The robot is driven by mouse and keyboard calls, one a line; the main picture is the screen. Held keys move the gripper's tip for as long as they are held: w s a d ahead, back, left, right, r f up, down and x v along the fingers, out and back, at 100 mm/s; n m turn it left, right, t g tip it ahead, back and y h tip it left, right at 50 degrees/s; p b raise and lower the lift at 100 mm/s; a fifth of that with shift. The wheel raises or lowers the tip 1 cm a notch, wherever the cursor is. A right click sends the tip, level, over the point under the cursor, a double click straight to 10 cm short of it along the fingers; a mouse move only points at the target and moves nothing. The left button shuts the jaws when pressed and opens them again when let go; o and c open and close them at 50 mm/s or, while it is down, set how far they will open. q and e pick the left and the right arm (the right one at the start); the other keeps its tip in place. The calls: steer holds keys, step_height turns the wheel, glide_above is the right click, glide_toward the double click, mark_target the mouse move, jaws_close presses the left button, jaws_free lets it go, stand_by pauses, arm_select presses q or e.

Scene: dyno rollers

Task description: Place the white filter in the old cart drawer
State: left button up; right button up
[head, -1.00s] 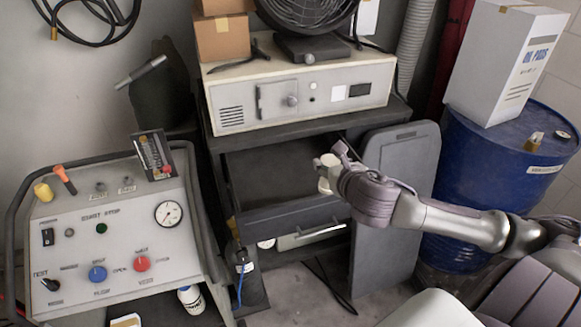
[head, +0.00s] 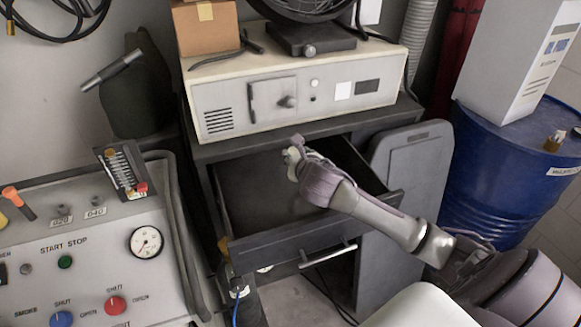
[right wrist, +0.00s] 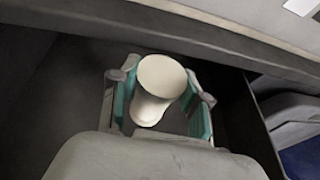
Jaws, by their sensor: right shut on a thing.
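The white filter (right wrist: 158,85) is a pale, round, flared piece between the teal-padded fingers of my right gripper (right wrist: 160,100) in the right wrist view. In the head view, my right gripper (head: 291,156) is shut on it over the open cart drawer (head: 245,185), near the back of the opening. There, only a small pale bit of the filter shows past the fingers. The drawer is dark and pulled out, and its visible floor looks empty. I cannot tell how far the filter is above the floor. My left gripper is not in view.
The cart top with the beige unit (head: 300,100) overhangs the back of the drawer. A grey panel (head: 405,175) and a blue barrel (head: 490,170) stand to the right. A control console (head: 90,250) stands at the left.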

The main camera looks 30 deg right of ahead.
steer(key=shift+w+a+f, duration=0.5)
steer(key=shift+w+f, duration=0.1)
steer(key=shift+w, duration=0.2)
steer(key=shift+f, duration=1.9)
steer(key=shift+d+f, duration=0.1)
steer(key=shift+f, duration=0.1)
steer(key=o, duration=1.2)
steer(key=shift+c, duration=0.2)
steer(key=shift+r, duration=0.2)
steer(key=v, duration=1.2)
